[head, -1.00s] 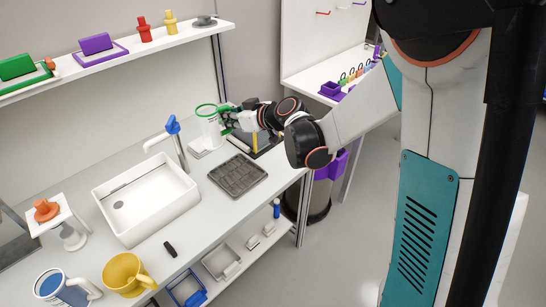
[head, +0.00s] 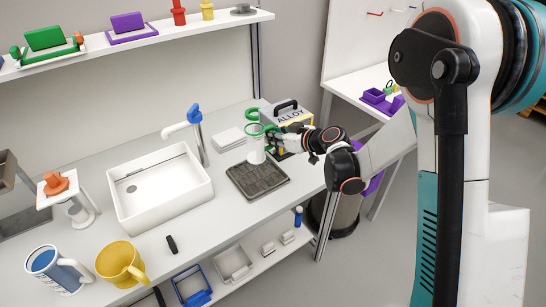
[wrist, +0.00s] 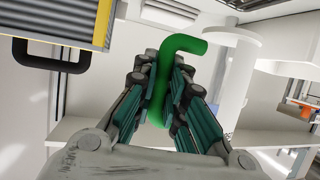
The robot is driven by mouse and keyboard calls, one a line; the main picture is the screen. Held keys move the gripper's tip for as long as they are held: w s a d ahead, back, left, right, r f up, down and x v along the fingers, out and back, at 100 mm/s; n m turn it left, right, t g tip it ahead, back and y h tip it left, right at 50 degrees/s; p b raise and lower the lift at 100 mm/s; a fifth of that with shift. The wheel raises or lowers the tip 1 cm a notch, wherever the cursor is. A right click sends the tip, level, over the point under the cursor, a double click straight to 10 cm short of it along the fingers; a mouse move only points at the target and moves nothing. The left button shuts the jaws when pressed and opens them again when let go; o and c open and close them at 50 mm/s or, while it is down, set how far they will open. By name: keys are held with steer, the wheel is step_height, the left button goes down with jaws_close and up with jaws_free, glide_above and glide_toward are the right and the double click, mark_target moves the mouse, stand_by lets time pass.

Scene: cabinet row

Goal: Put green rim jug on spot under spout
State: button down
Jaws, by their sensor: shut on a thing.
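The jug (head: 256,152) is white with a green rim. It is upright above the back part of the dark ribbed mat (head: 240,181); I cannot tell whether it touches it. My gripper (head: 279,141) is at the jug's right side. In the wrist view my gripper (wrist: 168,95) is shut on the jug's green handle (wrist: 180,48), with the white jug body (wrist: 226,80) beyond it. A white spout (head: 175,129) with a blue knob (head: 194,114) reaches over the white sink (head: 150,205). The spot under the spout is not clearly marked.
A box marked ALLOY (head: 294,118) with a black handle stands behind my gripper. White flat pieces (head: 230,138) lie behind the mat. A yellow mug (head: 121,262), a blue and white mug (head: 55,268) and a small black item (head: 172,245) are near the front edge.

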step_height(320, 180, down, 7)
steer(key=shift+r+b, duration=0.15)
steer(key=shift+b, duration=1)
steer(key=shift+r, duration=0.1)
steer(key=c, duration=1.6)
jaws_free()
steer(key=shift+c, duration=0.2)
steer(key=shift+s, duration=0.1)
steer(key=p+v, duration=0.4)
steer(key=v, duration=0.8)
